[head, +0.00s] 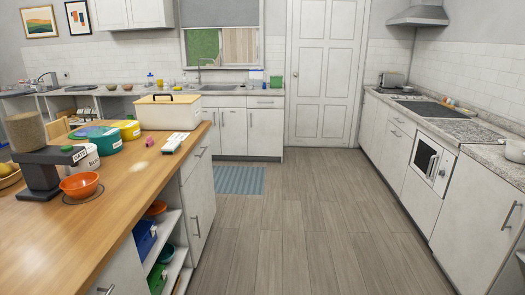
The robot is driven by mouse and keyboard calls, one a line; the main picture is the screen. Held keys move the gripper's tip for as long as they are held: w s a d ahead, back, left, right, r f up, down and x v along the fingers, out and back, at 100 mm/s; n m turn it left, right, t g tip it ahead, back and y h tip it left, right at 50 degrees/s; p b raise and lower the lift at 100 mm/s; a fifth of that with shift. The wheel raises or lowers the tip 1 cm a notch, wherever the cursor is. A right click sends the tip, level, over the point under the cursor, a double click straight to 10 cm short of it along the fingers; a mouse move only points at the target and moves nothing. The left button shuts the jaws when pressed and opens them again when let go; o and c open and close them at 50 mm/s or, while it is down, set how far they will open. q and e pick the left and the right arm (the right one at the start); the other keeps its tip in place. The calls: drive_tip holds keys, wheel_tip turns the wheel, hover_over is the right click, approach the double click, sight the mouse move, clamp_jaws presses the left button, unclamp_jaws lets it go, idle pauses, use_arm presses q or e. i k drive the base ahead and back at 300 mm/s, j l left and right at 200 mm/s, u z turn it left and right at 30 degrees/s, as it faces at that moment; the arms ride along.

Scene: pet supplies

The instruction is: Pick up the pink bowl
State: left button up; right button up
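I cannot make out a clearly pink bowl in the head view. An orange bowl (80,185) sits upright on the wooden counter (130,195) at the left, in front of a dark dispenser (45,170) with a clear hopper of brown pellets. A reddish-orange bowl (157,208) is partly visible on a shelf under the counter's right end. A small pink object (149,142) lies on the counter, too small to identify. Neither of my grippers is in view.
Labelled containers (104,138) and a cream box (168,112) with a dark handle stand farther back on the counter. Lower shelves hold blue items (145,238) and a teal bowl (166,254). The wooden floor (310,220) is clear; a blue mat (237,180) lies near the sink.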

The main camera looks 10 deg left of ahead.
sight(128, 88)
drive_tip(key=i, duration=1.65)
drive_tip(key=i+u, duration=0.15)
drive_tip(key=i, duration=0.7)
drive_tip(key=i+u, duration=0.15)
drive_tip(key=i, duration=0.7)
drive_tip(key=i+z, duration=0.1)
drive_tip(key=i, duration=1.55)
drive_tip(key=i+u, duration=0.15)
drive_tip(key=i, duration=0.7)
drive_tip(key=i+l+u, duration=0.2)
drive_tip(key=i, duration=0.6)
drive_tip(key=i+j+u, duration=0.2)
drive_tip(key=i+u, duration=0.75)
drive_tip(key=i+l+u, duration=0.1)
drive_tip(key=i+u, duration=0.4)
drive_tip(key=i+j+z, duration=0.25)
drive_tip(key=i+j, duration=0.35)
drive_tip(key=i+j+z, duration=0.2)
drive_tip(key=i+j, duration=0.3)
drive_tip(key=j, duration=0.2)
drive_tip(key=i+j, duration=0.1)
drive_tip(key=j, duration=0.4)
drive_tip(key=i+j+u, duration=0.1)
drive_tip(key=j, duration=0.4)
drive_tip(key=i+j, duration=0.1)
drive_tip(key=j, duration=0.4)
